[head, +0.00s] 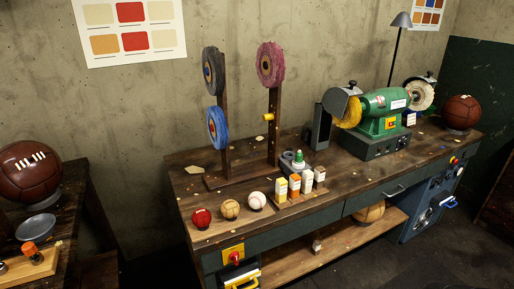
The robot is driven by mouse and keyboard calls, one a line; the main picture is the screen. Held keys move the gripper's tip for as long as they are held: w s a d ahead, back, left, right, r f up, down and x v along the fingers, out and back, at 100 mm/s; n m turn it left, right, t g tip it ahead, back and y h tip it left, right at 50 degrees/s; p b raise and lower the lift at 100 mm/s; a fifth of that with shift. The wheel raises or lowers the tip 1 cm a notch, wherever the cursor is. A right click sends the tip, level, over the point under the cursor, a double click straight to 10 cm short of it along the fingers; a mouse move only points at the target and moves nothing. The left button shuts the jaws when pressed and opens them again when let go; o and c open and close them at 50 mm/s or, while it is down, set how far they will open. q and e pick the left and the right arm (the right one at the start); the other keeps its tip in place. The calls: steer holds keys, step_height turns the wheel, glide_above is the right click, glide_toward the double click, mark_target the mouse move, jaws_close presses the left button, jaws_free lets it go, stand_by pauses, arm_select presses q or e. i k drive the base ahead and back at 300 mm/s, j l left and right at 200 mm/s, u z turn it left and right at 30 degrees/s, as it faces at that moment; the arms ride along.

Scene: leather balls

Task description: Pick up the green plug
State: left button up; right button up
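Neither of my grippers is in view.
A wooden stand (226,183) with coloured wheels is left of the green piece. A dark upright box (319,126) and a green grinder (382,118) are to its right. A red ball (201,218), a tan ball (230,209) and a white ball (256,201) sit near the front edge.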

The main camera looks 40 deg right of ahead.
mark_target(298, 160)
steer(key=z, duration=1.6)
steer(key=i+l, duration=0.15)
steer(key=i, duration=0.15)
steer(key=i+l, duration=0.1)
steer(key=i, duration=0.15)
